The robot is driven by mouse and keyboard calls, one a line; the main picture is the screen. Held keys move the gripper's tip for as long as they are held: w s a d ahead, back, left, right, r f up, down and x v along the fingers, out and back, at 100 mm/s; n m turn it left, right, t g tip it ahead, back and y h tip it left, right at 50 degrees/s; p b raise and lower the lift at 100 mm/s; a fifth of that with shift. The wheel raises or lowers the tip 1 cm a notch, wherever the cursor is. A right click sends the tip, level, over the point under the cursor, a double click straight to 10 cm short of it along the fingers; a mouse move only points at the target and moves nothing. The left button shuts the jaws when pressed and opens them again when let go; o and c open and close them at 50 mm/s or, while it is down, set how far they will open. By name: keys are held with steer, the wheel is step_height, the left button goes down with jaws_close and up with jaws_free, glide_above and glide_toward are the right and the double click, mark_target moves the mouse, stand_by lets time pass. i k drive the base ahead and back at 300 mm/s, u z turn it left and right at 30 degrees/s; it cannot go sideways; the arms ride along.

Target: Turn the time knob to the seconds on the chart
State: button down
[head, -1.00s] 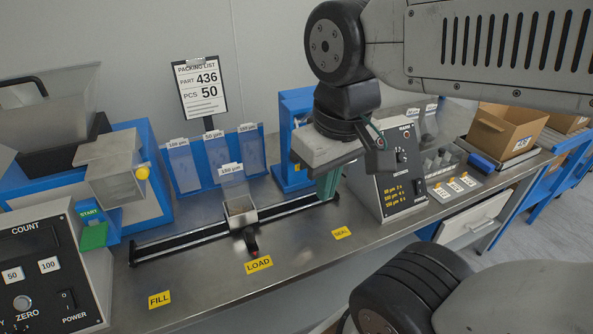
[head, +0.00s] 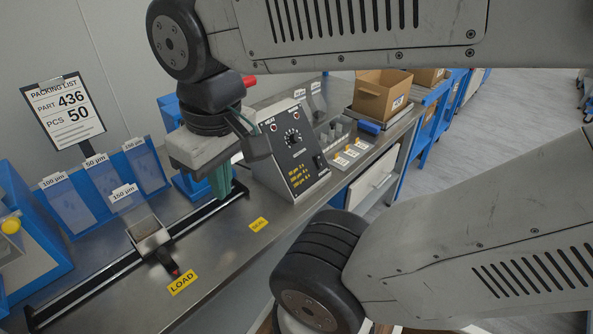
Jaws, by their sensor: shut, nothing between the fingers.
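The time knob (head: 292,137) is a small dark dial ringed by pale marks on the slanted dark panel of the grey sealer box (head: 268,172), right of centre. Its pointer is too small to read. The chart (head: 300,178) is yellow print low on that panel, with three µm-and-seconds lines; the top one seems to read 50 µm 2 s. My gripper (head: 221,184) is shut and empty, pointing down with greenish fingers, left of the box and apart from the knob. A pouch labelled 150 µm (head: 127,208) stands at the carriage on the rail.
The packing list (head: 69,113) reads part 436, 50 pcs. A blue rack (head: 118,153) holds labelled pouches. A black rail (head: 88,285) runs along the bench to near my gripper. A red handle (head: 248,80) rises behind. The bench near the SEAL label (head: 259,224) is clear.

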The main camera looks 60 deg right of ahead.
mark_target(295, 138)
steer(key=z, duration=1.65)
steer(key=k, duration=0.85)
steer(key=u, duration=1.15)
steer(key=i, duration=0.5)
steer(key=z, duration=0.05)
